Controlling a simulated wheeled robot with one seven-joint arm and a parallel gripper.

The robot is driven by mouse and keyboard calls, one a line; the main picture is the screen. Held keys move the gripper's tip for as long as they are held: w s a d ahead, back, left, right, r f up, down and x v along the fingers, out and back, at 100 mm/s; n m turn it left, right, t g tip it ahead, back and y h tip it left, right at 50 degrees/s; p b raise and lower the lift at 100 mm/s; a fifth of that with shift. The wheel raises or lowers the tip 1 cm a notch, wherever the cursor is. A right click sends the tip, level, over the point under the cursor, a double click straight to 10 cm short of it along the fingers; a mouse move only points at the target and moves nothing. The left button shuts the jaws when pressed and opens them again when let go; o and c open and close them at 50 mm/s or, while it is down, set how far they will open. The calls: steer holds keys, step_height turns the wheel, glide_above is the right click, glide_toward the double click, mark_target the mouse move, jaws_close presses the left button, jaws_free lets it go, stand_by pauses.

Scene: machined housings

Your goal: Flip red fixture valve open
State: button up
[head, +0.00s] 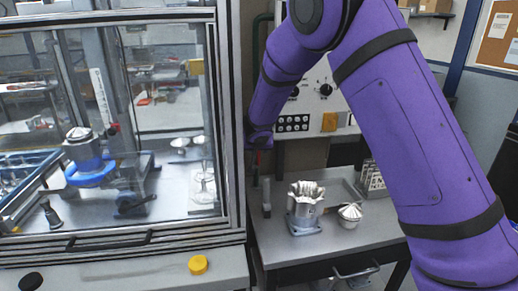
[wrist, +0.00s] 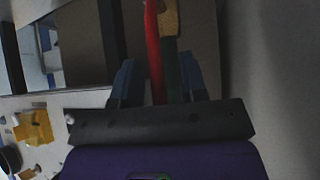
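The red valve handle (wrist: 153,50) is a long red bar in the upper middle of the wrist view. A brass-coloured part (wrist: 169,16) and a dark green pipe (wrist: 173,75) are just to its right. My gripper (wrist: 160,78) has its two bluish fingers apart, one on each side of the handle and pipe. I cannot tell whether either finger touches the handle. In the head view, a small bit of red (head: 257,160) shows just below my purple arm's end, which hides the gripper and most of the valve.
A glazed machine enclosure (head: 228,120) stands close on the left. A grey control panel (head: 318,105) is behind my arm. Below, a metal bench (head: 275,243) holds a machined housing (head: 305,205) and a smaller silver part (head: 350,213).

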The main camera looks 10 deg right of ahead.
steer(key=shift+r, duration=0.15)
steer(key=shift+r, duration=0.6)
steer(key=shift+s+r, duration=0.15)
steer(key=shift+r, duration=0.4)
steer(key=shift+s+r, duration=0.15)
steer(key=shift+r, duration=0.4)
steer(key=s+d+r, duration=0.1)
steer(key=s, duration=1.4)
steer(key=shift+s+d+r, duration=0.15)
steer(key=shift+s+d, duration=0.05)
